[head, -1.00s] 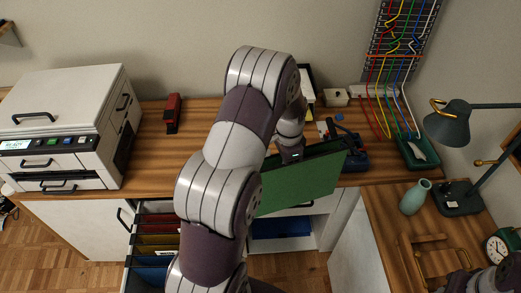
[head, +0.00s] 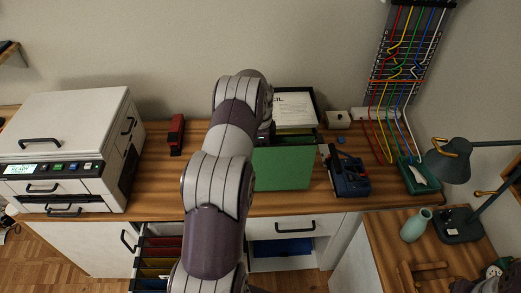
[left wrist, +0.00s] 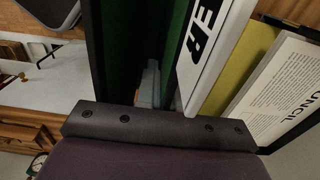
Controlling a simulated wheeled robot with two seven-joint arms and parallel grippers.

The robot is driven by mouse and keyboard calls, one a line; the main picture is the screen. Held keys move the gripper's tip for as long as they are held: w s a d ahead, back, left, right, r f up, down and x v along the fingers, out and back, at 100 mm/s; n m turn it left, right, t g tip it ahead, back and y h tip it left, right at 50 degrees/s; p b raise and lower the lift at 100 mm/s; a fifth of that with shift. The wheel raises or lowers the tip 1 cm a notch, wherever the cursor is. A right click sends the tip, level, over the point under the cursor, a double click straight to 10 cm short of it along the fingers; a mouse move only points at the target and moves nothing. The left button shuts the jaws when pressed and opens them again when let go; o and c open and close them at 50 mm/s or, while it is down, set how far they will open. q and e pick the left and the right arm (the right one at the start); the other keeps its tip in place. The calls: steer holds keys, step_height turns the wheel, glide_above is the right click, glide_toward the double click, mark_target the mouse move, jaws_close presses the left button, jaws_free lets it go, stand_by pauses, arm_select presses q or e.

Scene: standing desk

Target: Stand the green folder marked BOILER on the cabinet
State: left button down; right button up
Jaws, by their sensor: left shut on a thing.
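The green folder (head: 283,170) is upright over the wooden cabinet top (head: 215,201), its broad green side facing me. In the left wrist view the green folder (left wrist: 176,40) shows a white label ending in "ER". My left gripper (head: 268,132) is shut on the folder near its upper left part; my arm partly covers it in the head view. I cannot tell whether the folder's lower edge touches the wood. My right gripper is not in view.
A black tray with papers (head: 294,108) stands just behind the folder. A blue device (head: 346,176) stands close at its right. A red stapler (head: 176,134) and a white printer (head: 66,148) are at left. Below, a drawer with colored files (head: 160,253) is open.

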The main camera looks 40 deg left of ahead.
arm_select(q)
steer(key=shift+s+f+p, duration=0.1)
steer(key=shift+f+p, duration=0.2)
steer(key=shift+f, duration=1)
steer(key=c, duration=1.3)
jaws_free()
steer(key=shift+o, duration=0.2)
